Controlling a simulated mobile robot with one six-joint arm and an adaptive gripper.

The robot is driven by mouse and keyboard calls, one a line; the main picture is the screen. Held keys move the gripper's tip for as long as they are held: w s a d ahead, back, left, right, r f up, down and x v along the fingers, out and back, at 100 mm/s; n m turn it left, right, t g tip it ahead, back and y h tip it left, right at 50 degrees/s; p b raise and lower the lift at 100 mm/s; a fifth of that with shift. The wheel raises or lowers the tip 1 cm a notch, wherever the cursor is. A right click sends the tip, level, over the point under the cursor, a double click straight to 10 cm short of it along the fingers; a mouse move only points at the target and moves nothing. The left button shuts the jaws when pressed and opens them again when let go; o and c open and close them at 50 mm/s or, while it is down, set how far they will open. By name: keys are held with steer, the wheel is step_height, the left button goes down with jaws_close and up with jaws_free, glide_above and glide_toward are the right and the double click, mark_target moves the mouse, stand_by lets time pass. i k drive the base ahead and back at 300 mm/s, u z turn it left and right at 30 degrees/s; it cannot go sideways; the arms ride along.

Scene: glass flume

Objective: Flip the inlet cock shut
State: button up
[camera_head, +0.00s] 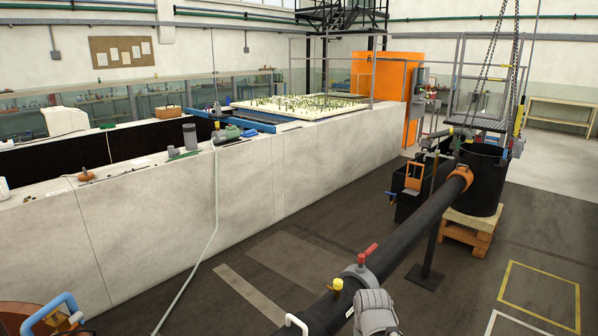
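A cock with a red lever (368,251) sits on top of a grey collar (360,276) around the thick black pipe (415,222). The lever slants up to the right. A small yellow-capped fitting (338,286) stands on the pipe closer to me. No label shows which fitting is the inlet cock, and I cannot tell whether the red-lever cock is open or shut.
The pipe runs to a black tank (481,180) on a wooden pallet (468,231). A long pale wall (180,225) bounds the left. Dark floor between wall and pipe is mostly clear.

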mark_target(361, 260)
steer(key=z, duration=0.2)
steer(key=i, duration=1.05)
steer(key=z, duration=0.05)
